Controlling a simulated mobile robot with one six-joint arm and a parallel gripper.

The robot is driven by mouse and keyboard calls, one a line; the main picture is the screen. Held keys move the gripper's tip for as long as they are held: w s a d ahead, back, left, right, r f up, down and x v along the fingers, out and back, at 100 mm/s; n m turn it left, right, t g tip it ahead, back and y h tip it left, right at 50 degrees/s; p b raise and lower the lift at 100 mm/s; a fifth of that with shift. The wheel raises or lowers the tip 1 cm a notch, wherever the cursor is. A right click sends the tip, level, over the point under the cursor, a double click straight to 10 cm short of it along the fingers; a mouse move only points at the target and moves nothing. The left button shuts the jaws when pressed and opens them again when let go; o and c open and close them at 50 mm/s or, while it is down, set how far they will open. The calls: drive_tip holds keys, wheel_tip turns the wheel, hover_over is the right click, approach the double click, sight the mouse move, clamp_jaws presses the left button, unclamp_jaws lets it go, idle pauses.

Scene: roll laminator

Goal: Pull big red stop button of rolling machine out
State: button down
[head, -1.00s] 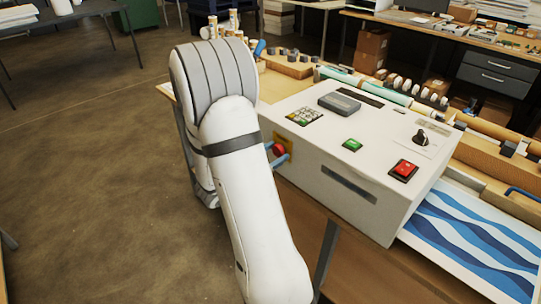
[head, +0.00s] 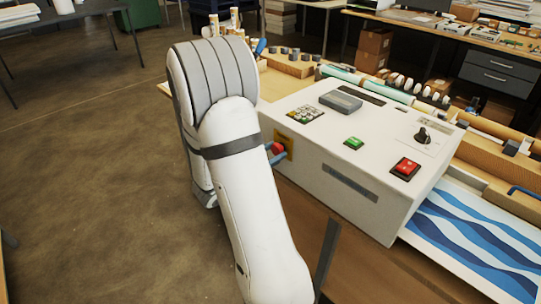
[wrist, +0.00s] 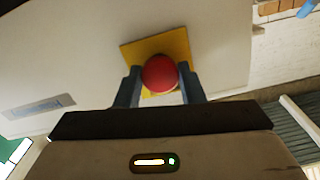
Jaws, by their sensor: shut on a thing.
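The big red stop button (head: 278,149) sits on a yellow square plate (head: 288,140) on the side panel of the white rolling machine (head: 330,150). In the wrist view the round red button (wrist: 159,73) is between the two blue-grey fingers of my gripper (wrist: 160,79), one at each side. My gripper (head: 273,153) is shut on the button. The yellow plate (wrist: 172,44) lies behind it, partly covered by the button and fingers. My arm hides part of the gripper in the head view.
A green button (head: 353,143), a red switch (head: 405,168) and a black knob (head: 422,135) are on the machine's top. A blue-wave sheet (head: 470,235) lies at its right. Floor to the left of my arm is clear.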

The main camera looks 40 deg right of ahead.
drive_tip(key=c, duration=1.4)
unclamp_jaws()
drive_tip(key=shift+a+f, duration=0.1)
drive_tip(key=shift+f, duration=0.05)
drive_tip(key=o, duration=0.3)
drive_tip(key=shift+s+a, duration=0.1)
drive_tip(key=shift+a, duration=0.05)
drive_tip(key=shift+o, duration=0.8)
drive_tip(key=a+b, duration=0.1)
drive_tip(key=a, duration=0.6)
drive_tip(key=shift+s+a+b, duration=0.25)
drive_tip(key=shift+a+b, duration=0.05)
drive_tip(key=shift+a, duration=0.05)
